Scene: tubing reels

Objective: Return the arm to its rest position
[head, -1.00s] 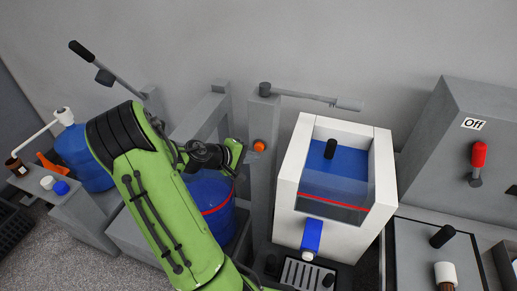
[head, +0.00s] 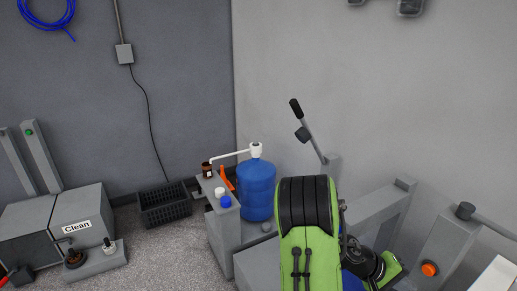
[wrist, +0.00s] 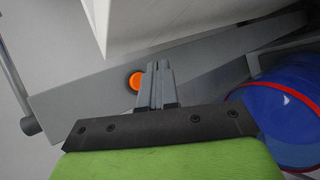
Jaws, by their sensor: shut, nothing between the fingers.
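My green arm (head: 308,250) rises at the bottom right of the head view, bent at a black joint, with its wrist part to the right of it. My gripper (wrist: 158,82) shows in the wrist view with its two grey fingers together and nothing between them. In that view the fingertips appear beside an orange button (wrist: 136,81) on a grey post. The same orange button shows in the head view (head: 429,269), to the right of my wrist. My fingertips are not visible in the head view.
A blue drum with a red band (wrist: 287,118) is right of my gripper in the wrist view, and a white box edge (wrist: 110,25) is above. A blue water bottle (head: 257,190), a lever (head: 305,130) and a black crate (head: 164,205) stand left of or behind my arm.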

